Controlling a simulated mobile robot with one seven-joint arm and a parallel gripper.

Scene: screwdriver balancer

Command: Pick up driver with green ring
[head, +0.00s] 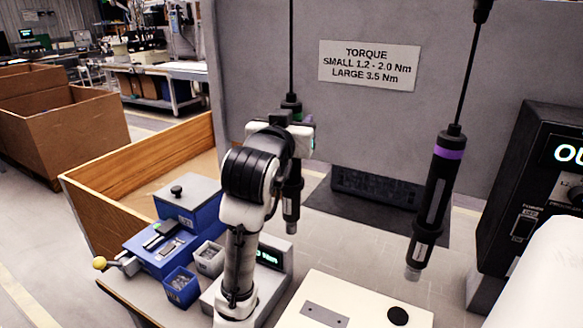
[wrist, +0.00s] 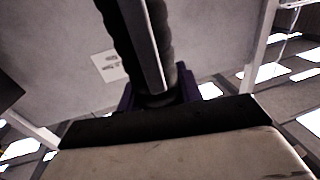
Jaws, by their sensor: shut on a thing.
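The driver with the green ring (head: 291,200) hangs upright from a black cable in front of the grey panel. Its green ring shows just above my wrist, and its tip shows below. My gripper (head: 298,145) is shut on the driver's body, with my arm hiding most of the grip in the head view. In the wrist view the dark driver body (wrist: 147,45) rises between the fingers of my gripper (wrist: 162,98). A second driver with a purple ring (head: 433,200) hangs apart to the right.
A blue fixture (head: 160,250) and small bins (head: 182,287) stand at the left, by a wooden-sided box (head: 140,165). A cream plate (head: 350,305) lies in front. A black control unit (head: 525,190) stands at the right. A torque sign (head: 369,64) is on the panel.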

